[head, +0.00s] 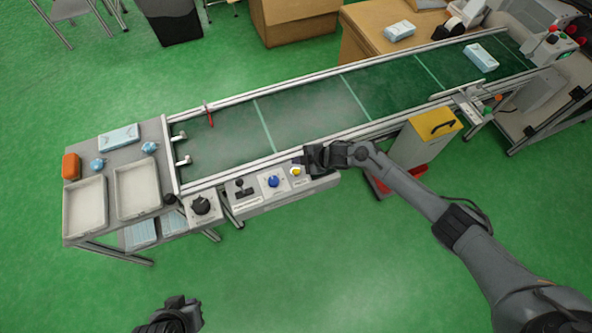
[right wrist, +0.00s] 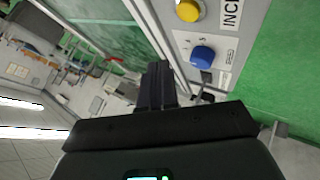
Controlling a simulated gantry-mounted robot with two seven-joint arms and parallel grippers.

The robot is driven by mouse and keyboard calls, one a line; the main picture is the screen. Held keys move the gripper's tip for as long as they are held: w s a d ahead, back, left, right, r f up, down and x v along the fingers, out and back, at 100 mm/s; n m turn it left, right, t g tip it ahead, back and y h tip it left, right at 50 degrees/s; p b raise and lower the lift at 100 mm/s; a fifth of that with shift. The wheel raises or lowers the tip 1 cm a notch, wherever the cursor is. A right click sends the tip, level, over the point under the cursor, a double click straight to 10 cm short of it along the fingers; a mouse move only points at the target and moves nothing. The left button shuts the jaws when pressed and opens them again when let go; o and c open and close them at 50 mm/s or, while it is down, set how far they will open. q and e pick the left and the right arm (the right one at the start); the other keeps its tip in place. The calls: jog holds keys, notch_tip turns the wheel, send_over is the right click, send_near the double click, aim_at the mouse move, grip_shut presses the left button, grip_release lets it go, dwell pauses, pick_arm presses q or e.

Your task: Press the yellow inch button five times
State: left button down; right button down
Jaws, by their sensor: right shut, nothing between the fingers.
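The yellow inch button (head: 295,171) is at the right end of the control panel on the conveyor's near side. In the right wrist view the yellow button (right wrist: 188,10) is at the top edge, beside part of an "INCH" label (right wrist: 231,12). My right gripper (head: 300,160) is shut and empty, close by the button; the head view does not make clear whether it touches. In the right wrist view its closed fingers (right wrist: 155,82) show apart from the button. My left gripper (head: 178,308) is low in the head view, away from the panel; its finger state is unclear.
A yellow-topped bin (head: 432,124) stands right. Green floor in front is clear.

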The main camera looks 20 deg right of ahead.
dwell(0.4)
jog(key=shift+s, duration=0.1)
notch_tip(320, 180, up, 4)
jog(key=shift+f+b, duration=0.1)
jog(key=shift+b, duration=0.75)
jog(key=shift+f, duration=0.1)
